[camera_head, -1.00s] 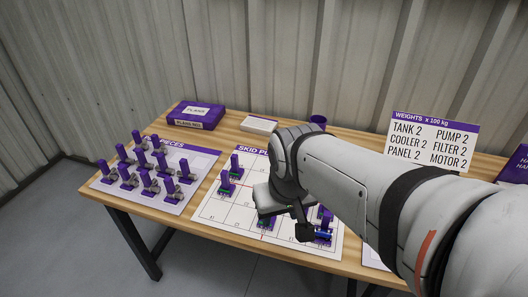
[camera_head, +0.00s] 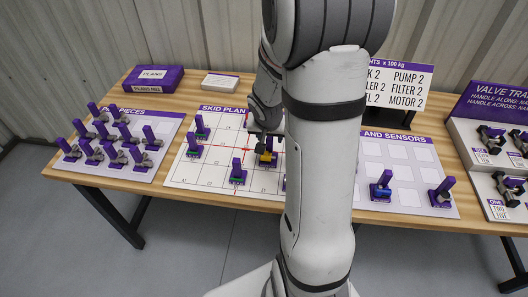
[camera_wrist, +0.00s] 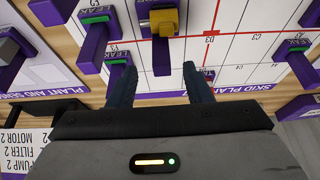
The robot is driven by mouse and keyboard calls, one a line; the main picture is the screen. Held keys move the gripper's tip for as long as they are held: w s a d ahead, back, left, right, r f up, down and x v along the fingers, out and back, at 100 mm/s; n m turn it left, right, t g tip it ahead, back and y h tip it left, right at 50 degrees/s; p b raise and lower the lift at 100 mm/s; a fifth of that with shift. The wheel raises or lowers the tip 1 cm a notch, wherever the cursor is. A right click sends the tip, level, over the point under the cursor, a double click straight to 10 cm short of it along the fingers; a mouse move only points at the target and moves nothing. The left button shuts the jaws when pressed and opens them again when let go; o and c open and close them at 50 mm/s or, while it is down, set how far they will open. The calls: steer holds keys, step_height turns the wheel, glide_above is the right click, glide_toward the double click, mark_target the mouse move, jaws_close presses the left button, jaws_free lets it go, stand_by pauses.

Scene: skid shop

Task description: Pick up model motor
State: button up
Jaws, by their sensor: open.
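A model with a yellow body and a purple upright tab (camera_wrist: 163,57) stands on the white skid plan board (camera_wrist: 235,50). It also shows in the head view (camera_head: 266,158), partly hidden by my arm. No label on it is readable, so I cannot tell whether it is the motor. My gripper (camera_wrist: 155,68) is open above the board. In the wrist view the purple tab lies between and just beyond the fingertips; I cannot tell whether they touch it. My gripper also shows in the head view (camera_head: 266,138), close to the yellow model.
Purple models with green "LEAK" tops stand close by, one left of my fingers (camera_wrist: 97,40), one at the right (camera_wrist: 290,60). The pieces board (camera_head: 150,178) is at the left, the plant and sensors board (camera_head: 400,165) at the right. A weights sign (camera_head: 405,85) stands behind.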

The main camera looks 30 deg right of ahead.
mark_target(269, 140)
steer(key=b+x, duration=0.1)
steer(key=x, duration=0.5)
steer(key=shift+a+f+b, duration=0.15)
steer(key=shift+f+b, duration=0.05)
steer(key=shift+b, duration=0.15)
steer(key=shift+r, duration=0.1)
steer(key=shift+c, duration=0.3)
jaws_close()
